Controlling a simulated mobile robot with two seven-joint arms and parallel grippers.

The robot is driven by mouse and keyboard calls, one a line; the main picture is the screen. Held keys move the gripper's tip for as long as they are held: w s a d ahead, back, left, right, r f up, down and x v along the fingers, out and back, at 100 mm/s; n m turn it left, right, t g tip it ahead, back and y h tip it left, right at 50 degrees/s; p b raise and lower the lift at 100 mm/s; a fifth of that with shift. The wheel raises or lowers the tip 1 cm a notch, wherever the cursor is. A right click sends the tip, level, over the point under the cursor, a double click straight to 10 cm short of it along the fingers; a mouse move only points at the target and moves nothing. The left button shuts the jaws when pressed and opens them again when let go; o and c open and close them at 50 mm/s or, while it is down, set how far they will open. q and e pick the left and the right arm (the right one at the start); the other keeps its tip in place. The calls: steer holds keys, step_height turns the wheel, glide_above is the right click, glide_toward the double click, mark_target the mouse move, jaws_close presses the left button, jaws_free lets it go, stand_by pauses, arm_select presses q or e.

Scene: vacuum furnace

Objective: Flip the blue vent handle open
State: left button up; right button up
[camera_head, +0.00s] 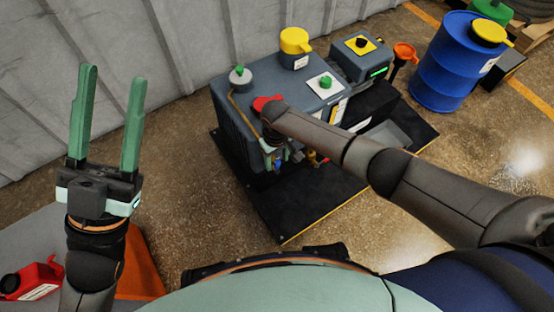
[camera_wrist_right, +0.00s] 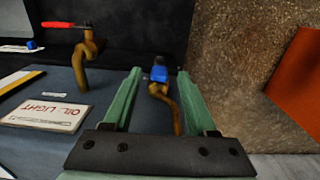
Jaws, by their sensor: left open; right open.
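The blue vent handle (camera_wrist_right: 158,73) shows in the right wrist view on top of a curved brass pipe (camera_wrist_right: 166,106). My right gripper (camera_wrist_right: 159,75) is open. In that view its two green fingertips lie on either side of the blue handle, with a gap visible; I cannot tell whether they touch it or how deep it sits between them. In the head view my right arm hides most of that gripper at the front of the grey machine (camera_head: 235,122). My left gripper (camera_head: 112,76) is open, empty and raised at the left, away from the machine.
A red-handled valve (camera_wrist_right: 62,25) on a brass pipe stands left of the blue handle, beyond an "OIL LIGHT" label (camera_wrist_right: 47,117). A blue drum (camera_head: 443,62) stands at the back right. A red can (camera_head: 30,280) is at the lower left.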

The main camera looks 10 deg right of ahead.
mark_target(276, 162)
step_height(276, 162, up, 9)
steer(key=p, duration=0.4)
steer(key=shift+f, duration=0.2)
arm_select(q)
steer(key=shift+m, duration=0.6)
steer(key=r, duration=0.5)
steer(key=shift+s+a+r, duration=0.15)
steer(key=shift+a+r, duration=0.15)
arm_select(e)
steer(key=shift+a+r, duration=0.1)
steer(key=shift+r, duration=0.3)
